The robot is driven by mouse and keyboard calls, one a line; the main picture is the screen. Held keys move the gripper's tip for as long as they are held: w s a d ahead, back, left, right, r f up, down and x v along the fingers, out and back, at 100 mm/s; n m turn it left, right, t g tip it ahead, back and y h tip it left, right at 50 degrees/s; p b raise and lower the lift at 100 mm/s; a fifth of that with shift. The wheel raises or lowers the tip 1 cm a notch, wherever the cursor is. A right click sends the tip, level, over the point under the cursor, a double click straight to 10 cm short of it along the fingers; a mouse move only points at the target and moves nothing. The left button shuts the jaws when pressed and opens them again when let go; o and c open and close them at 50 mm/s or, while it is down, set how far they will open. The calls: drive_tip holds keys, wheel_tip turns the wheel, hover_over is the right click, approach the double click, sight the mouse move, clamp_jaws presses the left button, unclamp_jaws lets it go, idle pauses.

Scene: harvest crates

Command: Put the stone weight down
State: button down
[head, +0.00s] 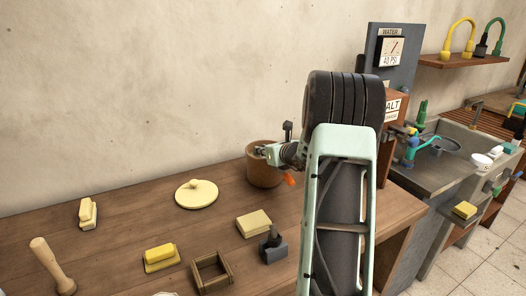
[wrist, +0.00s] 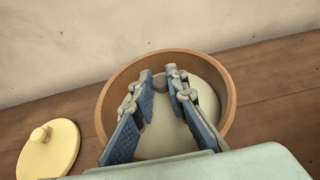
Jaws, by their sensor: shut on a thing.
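A brown clay-coloured crock (head: 262,175) stands on the wooden bench near the wall. My gripper (head: 265,150) reaches in over its mouth from the right. In the wrist view, the crock's rim (wrist: 228,95) surrounds both fingers. The stone weight (wrist: 203,98) looks like a pale, round, smooth disc inside the rim, with a small grey-brown knob between my fingertips. My gripper (wrist: 166,82) is shut on it. Whether the weight rests on something below or hangs cannot be told. In the head view the weight is hidden by the crock and gripper.
A pale yellow knobbed lid (head: 196,195) lies left of the crock. Butter-like blocks (head: 160,257), a wooden frame (head: 211,272), a dark grey tool (head: 273,248) and a wooden pestle (head: 50,265) stand in front. The wall is close behind; a sink (head: 432,165) is right.

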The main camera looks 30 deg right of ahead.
drive_tip(key=shift+r, duration=0.15)
drive_tip(key=shift+f, duration=0.25)
drive_tip(key=c, duration=1.9)
unclamp_jaws()
drive_tip(key=shift+r, duration=0.15)
drive_tip(key=shift+r, duration=0.2)
drive_tip(key=v, duration=1.2)
drive_tip(key=shift+f, duration=0.15)
